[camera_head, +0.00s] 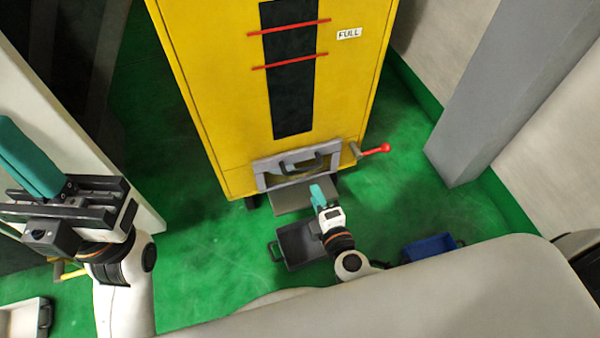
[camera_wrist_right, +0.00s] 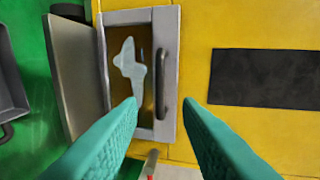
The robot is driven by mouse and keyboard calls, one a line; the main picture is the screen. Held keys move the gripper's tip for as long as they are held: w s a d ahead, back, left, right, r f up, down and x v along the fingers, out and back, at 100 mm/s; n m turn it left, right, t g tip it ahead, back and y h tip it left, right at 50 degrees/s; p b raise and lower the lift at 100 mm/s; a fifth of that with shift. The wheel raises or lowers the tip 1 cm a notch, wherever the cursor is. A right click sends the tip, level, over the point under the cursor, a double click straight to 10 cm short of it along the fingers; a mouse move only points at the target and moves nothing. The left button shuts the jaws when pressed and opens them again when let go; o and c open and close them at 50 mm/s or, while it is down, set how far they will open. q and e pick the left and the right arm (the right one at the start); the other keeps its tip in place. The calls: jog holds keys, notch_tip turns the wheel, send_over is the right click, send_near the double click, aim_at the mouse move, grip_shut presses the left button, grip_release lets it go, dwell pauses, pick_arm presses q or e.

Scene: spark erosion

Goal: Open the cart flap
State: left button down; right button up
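The yellow cart (camera_head: 214,90) stands upright ahead. Low on its front is a grey-framed flap with a dark handle (camera_head: 300,163); a grey ledge (camera_head: 291,197) juts out below it. In the right wrist view the flap's window (camera_wrist_right: 131,70) and dark handle (camera_wrist_right: 161,84) appear turned sideways. My right gripper (camera_head: 317,190) is in front of the flap; its teal fingers (camera_wrist_right: 162,104) are apart, with nothing seen between the tips and the handle beyond them. My left gripper (camera_head: 32,158) is at the far left, away from the cart; its finger gap is not clear.
A red-knobbed lever (camera_head: 372,151) sticks out right of the flap. A dark grey tray (camera_head: 300,245) lies on the green floor below, with a blue bin (camera_head: 430,247) to its right. A grey pillar (camera_head: 500,100) stands at right.

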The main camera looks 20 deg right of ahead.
aim_at(304, 168)
jog(key=b+x, duration=0.2)
jog(key=x, duration=0.8)
jog(key=shift+w, duration=0.35)
jog(key=shift+c, duration=0.5)
grip_shut()
